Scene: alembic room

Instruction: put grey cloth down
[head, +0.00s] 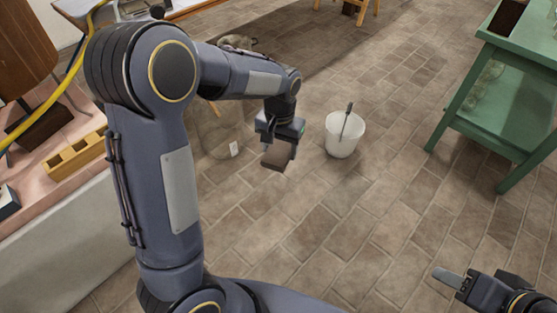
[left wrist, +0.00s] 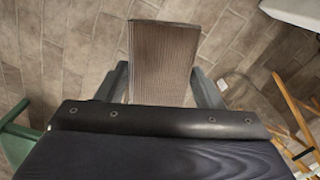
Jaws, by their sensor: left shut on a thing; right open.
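The grey cloth (left wrist: 163,50) is a brownish-grey, ribbed, flat rectangle. It also shows in the head view (head: 276,156), below my left gripper (head: 280,140). My left gripper is shut on it, with one finger at each side in the left wrist view, and holds it in the air over the tiled floor. The part of the cloth nearest the wrist is hidden by the gripper's body. My right gripper (head: 448,277) is open and empty at the lower right of the head view, only partly in frame.
A white bucket (head: 342,146) with a dark-handled tool stands on the floor right of the cloth. A green table (head: 520,55) stands at the right. A pink-topped counter (head: 75,190) with a yellow block (head: 76,157) is at the left. Floor between bucket and green table is clear.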

